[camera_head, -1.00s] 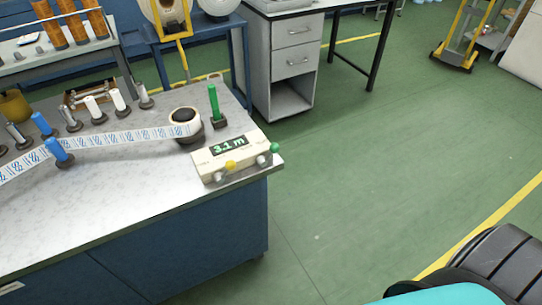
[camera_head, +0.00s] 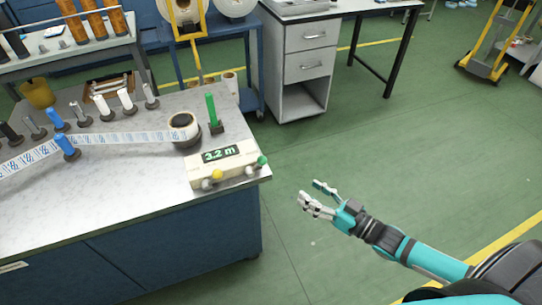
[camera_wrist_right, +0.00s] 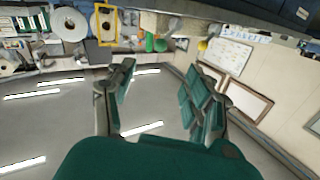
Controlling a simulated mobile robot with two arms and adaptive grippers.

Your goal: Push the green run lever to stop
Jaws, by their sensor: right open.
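The green run lever (camera_head: 262,161) shows as a green ball knob at the right front corner of a cream counter box (camera_head: 216,166). The box display reads 3.2 m. A yellow ball knob (camera_head: 217,175) sits left of it on the same box. My right gripper (camera_head: 310,191) is open and empty, right of the box and apart from it, over the floor past the bench edge. Its spread fingers also show in the right wrist view (camera_wrist_right: 165,70), with the green ball (camera_wrist_right: 161,45) beyond them. My left gripper is not in view.
An upright green post (camera_head: 212,112) on a dark base stands behind the box, beside a label roll (camera_head: 184,130). The printed web (camera_head: 110,139) runs left past blue posts (camera_head: 66,146). A drawer cabinet (camera_head: 305,65) stands behind. The green floor around my right arm is clear.

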